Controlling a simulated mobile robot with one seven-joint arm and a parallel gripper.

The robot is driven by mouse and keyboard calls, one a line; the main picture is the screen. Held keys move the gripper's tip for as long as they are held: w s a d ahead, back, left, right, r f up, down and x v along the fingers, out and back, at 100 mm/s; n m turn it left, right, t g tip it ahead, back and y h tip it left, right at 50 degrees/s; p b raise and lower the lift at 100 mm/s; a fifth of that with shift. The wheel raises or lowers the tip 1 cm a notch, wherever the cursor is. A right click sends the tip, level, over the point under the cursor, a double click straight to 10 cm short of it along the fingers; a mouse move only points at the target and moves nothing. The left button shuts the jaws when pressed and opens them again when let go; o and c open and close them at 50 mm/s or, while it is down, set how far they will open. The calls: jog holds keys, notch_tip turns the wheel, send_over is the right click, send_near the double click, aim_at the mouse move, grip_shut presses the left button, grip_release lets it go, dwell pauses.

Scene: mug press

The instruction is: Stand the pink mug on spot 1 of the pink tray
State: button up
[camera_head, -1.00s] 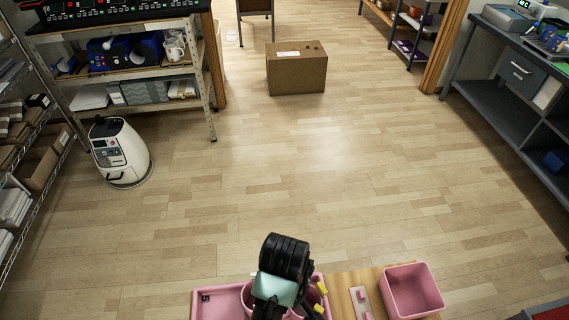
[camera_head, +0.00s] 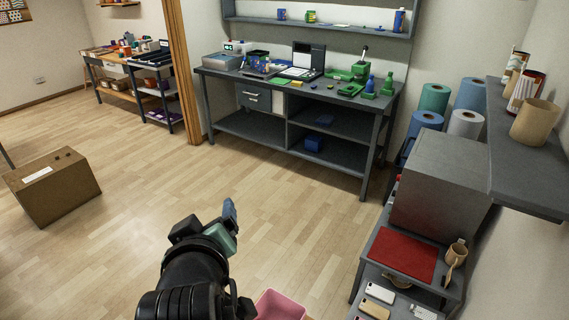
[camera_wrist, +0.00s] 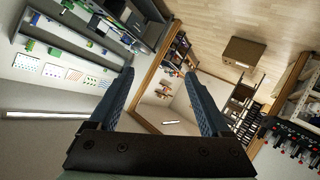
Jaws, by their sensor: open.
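My gripper (camera_wrist: 158,95) shows in the wrist view with its two blue fingers spread apart and nothing between them. In the head view my gripper (camera_head: 230,215) is raised at the lower middle, over the floor. A pink bin (camera_head: 280,306) shows in part at the bottom edge of the head view, to the right of my arm. The pink mug and the pink tray with its spots are not in view now.
A grey workbench (camera_head: 300,95) with green and blue items stands at the back. A cardboard box (camera_head: 52,186) sits on the floor at left. At right are a grey cabinet (camera_head: 441,185), a red mat (camera_head: 404,254) and a wall shelf (camera_head: 520,140). The floor between is clear.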

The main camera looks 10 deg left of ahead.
jog(key=w+d+r+m+t, duration=0.1)
jog(key=d+r+m+t, duration=0.2)
jog(key=r, duration=0.5)
jog(key=w+d+r+m+t, duration=0.1)
jog(key=d+r+t, duration=0.3)
jog(key=r, duration=0.5)
jog(key=s+d+r+m+t+h, duration=0.2)
jog(key=s+d+r+t, duration=0.2)
jog(key=r, duration=0.6)
jog(key=s+d+r+m+t+h, duration=0.2)
jog(key=s+d+r+m+t, duration=0.1)
jog(key=s+d+r, duration=0.4)
notch_tip(320, 180, up, 3)
jog(key=shift+s+d+f+m+t+h, duration=0.15)
jog(key=shift+s+d+m+t+h, duration=0.15)
jog(key=shift+t, duration=0.3)
